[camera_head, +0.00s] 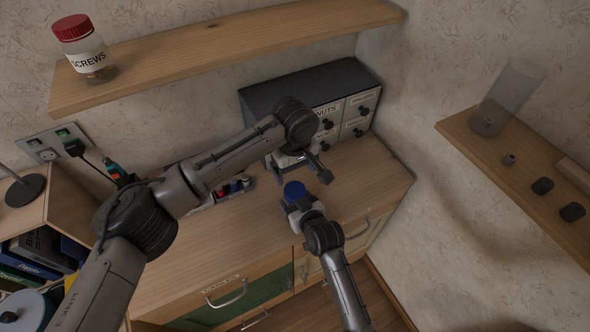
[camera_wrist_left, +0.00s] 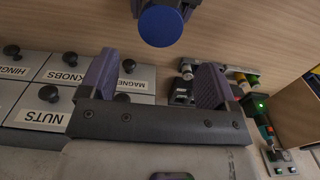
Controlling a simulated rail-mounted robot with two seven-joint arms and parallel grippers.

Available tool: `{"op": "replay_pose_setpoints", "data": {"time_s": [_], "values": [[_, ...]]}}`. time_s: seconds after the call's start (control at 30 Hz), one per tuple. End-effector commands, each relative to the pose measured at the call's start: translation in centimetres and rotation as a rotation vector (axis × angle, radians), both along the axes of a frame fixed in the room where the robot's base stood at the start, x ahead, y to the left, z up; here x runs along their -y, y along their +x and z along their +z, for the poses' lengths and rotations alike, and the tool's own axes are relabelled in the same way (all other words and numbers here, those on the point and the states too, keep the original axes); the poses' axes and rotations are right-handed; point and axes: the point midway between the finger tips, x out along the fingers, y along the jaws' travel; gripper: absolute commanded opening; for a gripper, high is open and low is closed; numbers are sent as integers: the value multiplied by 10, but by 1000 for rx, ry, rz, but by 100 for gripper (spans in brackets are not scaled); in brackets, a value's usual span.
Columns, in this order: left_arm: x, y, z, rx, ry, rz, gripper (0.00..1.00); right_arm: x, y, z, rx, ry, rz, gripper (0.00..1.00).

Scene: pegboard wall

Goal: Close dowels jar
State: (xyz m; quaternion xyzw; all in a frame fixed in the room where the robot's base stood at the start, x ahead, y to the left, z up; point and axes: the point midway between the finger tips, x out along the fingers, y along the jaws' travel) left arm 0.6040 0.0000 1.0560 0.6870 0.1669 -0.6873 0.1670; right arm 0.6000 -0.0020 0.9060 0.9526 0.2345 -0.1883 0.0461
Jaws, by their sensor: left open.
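A round blue lid (camera_head: 294,189) sits at the tip of my right gripper (camera_head: 298,204), above the wooden counter; the lid also shows at the top of the left wrist view (camera_wrist_left: 160,26), with the right gripper's fingers on either side of it. My left gripper (camera_head: 304,168) is open, its fingers spread with nothing between them, just behind the lid and in front of the small drawers. A clear, open-topped jar (camera_head: 509,98) stands on the right shelf; no lid shows on it and I can read no label, so I cannot tell if it is the dowels jar.
A red-lidded SCREWS jar (camera_head: 86,50) stands on the upper shelf (camera_head: 220,42). A grey drawer cabinet (camera_head: 290,88) stands at the back of the counter (camera_head: 240,235). Several small dark pieces lie on the right shelf (camera_head: 470,127). Small tools and bottles crowd the counter's left back.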

Motion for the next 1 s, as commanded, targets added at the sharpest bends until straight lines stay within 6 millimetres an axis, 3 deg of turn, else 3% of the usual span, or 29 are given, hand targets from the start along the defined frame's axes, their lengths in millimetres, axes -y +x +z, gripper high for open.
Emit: {"op": "replay_pose_setpoints", "data": {"time_s": [0.03,0.27,0.7,1.0], "values": [[0,0,-1,0,0,0,83,1,-2,-8,-16,-8,0,0],[0,0,-12,-2,2,-1,83,1,-2,-8,-16,-8,0,0],[0,0,-66,0,1,-1,83,1,-2,-8,-17,-7,1,0],[0,0,-81,0,0,-2,83,1,-2,-8,-17,-7,1,0]]}}
